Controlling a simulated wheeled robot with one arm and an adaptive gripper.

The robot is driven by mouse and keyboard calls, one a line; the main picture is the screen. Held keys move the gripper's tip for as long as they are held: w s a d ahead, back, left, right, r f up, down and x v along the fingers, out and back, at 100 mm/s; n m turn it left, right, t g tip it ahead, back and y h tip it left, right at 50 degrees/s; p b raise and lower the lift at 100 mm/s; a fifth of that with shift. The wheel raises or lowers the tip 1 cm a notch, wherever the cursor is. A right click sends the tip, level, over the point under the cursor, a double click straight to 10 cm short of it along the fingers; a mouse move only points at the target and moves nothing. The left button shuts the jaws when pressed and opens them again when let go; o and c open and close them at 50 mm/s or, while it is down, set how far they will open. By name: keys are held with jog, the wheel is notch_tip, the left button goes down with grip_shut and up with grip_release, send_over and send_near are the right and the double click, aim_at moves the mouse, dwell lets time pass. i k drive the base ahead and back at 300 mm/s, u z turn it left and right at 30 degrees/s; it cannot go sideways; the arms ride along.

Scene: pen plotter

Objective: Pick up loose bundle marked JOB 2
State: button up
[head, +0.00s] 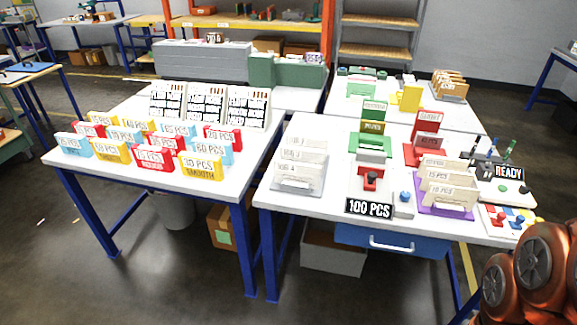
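I cannot read a JOB 2 mark on any bundle; most labels are too small or blurred. Several red, yellow and light-blue bundles with PCS labels stand in rows on the left table (248,152), including a yellow one reading 30 PCS (203,170) at the front. On the right table (325,205), pale bundles stand in a white tray (299,186) and others in a purple tray (445,209). My gripper is out of view; only copper-coloured parts of my arm show at the lower right.
Three printed boards (205,104) stand behind the left bundles. A 100 PCS sign (368,208) and a red device (370,179) are at the right table's front. A READY sign (509,173) stands at its right. A narrow gap separates the tables. The floor in front is clear.

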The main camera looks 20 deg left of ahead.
aim_at(319, 142)
jog(key=u, duration=0.1)
jog(key=i, duration=1.6)
jog(key=u, duration=2.4)
